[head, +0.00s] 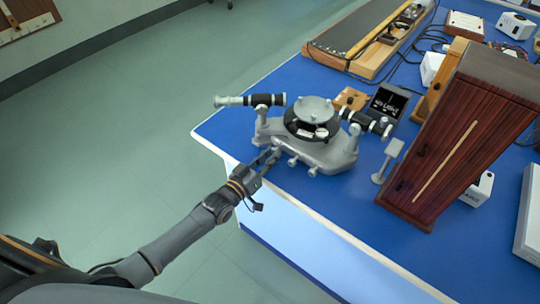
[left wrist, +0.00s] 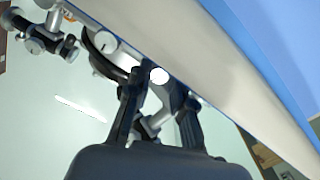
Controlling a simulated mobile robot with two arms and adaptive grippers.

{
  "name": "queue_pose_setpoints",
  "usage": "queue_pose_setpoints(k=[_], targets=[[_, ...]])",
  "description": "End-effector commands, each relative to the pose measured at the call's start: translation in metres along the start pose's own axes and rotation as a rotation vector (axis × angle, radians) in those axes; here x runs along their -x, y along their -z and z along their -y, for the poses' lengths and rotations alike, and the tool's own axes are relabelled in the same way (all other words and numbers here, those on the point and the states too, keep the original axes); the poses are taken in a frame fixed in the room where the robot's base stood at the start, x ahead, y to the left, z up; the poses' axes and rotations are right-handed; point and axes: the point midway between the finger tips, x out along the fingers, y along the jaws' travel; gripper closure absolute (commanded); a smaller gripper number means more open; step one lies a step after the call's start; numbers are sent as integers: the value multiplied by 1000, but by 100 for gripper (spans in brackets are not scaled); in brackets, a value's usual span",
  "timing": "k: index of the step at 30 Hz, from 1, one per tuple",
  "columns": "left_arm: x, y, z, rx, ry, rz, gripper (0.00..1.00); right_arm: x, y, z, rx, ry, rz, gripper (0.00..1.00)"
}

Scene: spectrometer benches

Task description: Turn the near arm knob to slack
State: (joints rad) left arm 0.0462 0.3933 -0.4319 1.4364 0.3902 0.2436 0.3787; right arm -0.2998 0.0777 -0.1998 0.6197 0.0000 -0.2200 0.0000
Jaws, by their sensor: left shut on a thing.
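The grey spectrometer (head: 318,148) stands at the near left corner of the blue bench, with a round table on top and a black-and-silver tube on each side. My left gripper (head: 270,157) reaches in from the left at the front left of its base. It is shut on a small knob there, taken as the near arm knob. In the left wrist view, my left gripper's fingers (left wrist: 160,108) stand on both sides of a grey knob and stem (left wrist: 151,124). The fingers partly hide the contact. My right gripper is not in view.
The bench's white edge (head: 225,153) runs just below the gripper. The floor at left is clear.

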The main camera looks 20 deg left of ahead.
Motion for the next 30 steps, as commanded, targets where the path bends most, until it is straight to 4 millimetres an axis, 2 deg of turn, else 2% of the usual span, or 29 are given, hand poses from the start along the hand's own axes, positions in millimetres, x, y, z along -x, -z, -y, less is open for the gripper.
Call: queue_pose_setpoints(k=[6, 15, 30], targets=[[0, -1, 1, 179, 1, 2, 100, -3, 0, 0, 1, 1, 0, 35], [0, -1, 0, 350, 0, 2, 100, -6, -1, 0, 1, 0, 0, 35], [0, -1, 0, 422, 1, 2, 100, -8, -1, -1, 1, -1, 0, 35]])
